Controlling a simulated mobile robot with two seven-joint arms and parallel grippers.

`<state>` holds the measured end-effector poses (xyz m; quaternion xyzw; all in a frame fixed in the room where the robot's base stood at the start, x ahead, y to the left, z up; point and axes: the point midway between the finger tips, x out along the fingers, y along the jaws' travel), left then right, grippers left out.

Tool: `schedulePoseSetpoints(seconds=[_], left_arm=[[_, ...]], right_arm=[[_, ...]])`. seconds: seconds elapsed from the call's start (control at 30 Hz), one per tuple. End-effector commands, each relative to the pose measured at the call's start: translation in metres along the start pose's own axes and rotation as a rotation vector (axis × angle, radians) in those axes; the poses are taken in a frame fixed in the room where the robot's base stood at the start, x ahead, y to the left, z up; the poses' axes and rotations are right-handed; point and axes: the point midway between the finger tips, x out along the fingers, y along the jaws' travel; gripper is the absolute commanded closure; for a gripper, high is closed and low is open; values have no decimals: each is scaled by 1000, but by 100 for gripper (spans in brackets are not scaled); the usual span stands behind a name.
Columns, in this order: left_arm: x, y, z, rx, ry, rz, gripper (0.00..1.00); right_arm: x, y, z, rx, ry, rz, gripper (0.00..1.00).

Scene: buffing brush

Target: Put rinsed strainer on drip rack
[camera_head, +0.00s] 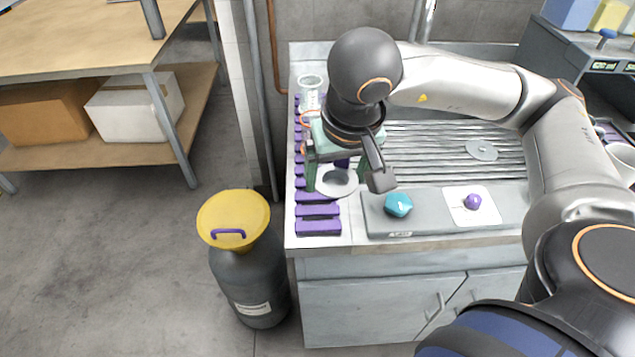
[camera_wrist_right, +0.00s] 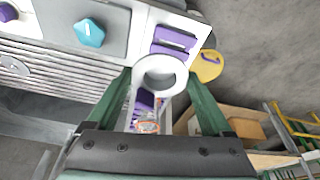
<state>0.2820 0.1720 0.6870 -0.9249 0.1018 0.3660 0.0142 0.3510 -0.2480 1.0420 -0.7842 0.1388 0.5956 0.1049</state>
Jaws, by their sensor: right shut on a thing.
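A white, ring-shaped strainer (camera_head: 325,190) hangs over the front part of the purple-slatted drip rack (camera_head: 318,212) at the left of the counter. My right gripper (camera_head: 338,174) points down there and is shut on the strainer. In the right wrist view the strainer (camera_wrist_right: 139,76) sits between the green fingertips of the gripper (camera_wrist_right: 160,80), with purple rack slats (camera_wrist_right: 172,40) beyond it. I cannot tell whether the strainer touches the slats. My left gripper is not in view.
A clear and white vessel (camera_head: 311,82) stands at the rack's back. A grey tray (camera_head: 430,215) holds a teal piece (camera_head: 398,204) and a purple knob (camera_head: 472,202). A disc (camera_head: 482,150) lies on the ribbed drainboard.

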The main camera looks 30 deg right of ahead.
Motion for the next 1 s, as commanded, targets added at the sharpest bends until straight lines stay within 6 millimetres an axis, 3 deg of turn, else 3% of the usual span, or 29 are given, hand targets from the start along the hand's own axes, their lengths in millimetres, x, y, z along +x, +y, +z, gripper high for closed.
schedulePoseSetpoints(seconds=[0.2, 0.5, 0.63, 1.0], left_arm=[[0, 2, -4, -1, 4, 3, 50], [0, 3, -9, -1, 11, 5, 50], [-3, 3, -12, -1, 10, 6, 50], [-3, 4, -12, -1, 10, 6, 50]], right_arm=[[46, -11, -20, 0, -3, 1, 77], [74, -18, -32, 0, -2, 1, 77], [92, -17, -25, -1, -3, 2, 77], [102, -17, -23, 1, 1, -1, 77]])
